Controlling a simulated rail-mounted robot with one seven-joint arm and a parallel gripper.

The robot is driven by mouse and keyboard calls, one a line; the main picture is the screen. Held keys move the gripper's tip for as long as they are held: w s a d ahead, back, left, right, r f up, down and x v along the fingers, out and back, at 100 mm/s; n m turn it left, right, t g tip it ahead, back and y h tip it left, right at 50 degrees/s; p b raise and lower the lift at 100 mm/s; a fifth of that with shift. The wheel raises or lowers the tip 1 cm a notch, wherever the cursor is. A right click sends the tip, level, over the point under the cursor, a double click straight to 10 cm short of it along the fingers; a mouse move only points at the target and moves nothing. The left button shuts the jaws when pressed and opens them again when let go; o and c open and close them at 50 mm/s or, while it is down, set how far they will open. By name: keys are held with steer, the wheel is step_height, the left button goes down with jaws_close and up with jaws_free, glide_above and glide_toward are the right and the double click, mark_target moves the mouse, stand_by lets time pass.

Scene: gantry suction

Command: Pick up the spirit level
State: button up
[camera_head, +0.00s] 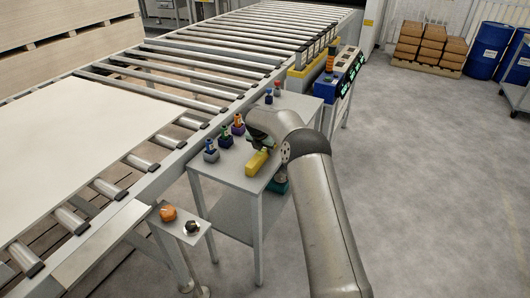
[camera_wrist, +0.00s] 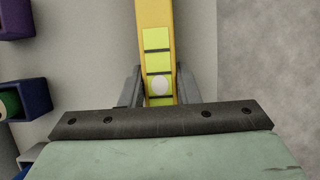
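The spirit level is a long yellow bar with lime-green panels, a white round spot and dark cross lines; it fills the upper middle of the wrist view (camera_wrist: 156,14). In the head view the yellow level (camera_head: 257,162) lies at the front edge of the small grey table, beside the end of my arm. My gripper (camera_wrist: 160,74) has one dark finger on each side of the level, both very close to its sides. Whether the fingers touch it is not clear. The arm hides most of my gripper in the head view.
The grey table (camera_head: 228,172) also bears several small coloured holders along its conveyor side, with a purple one (camera_head: 238,129) near the level. A low stand (camera_head: 180,240) with an orange knob is at the front left. The roller conveyor (camera_head: 150,170) runs behind. Open floor lies to the right.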

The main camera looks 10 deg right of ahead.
jaws_close()
steer(key=shift+r, duration=0.1)
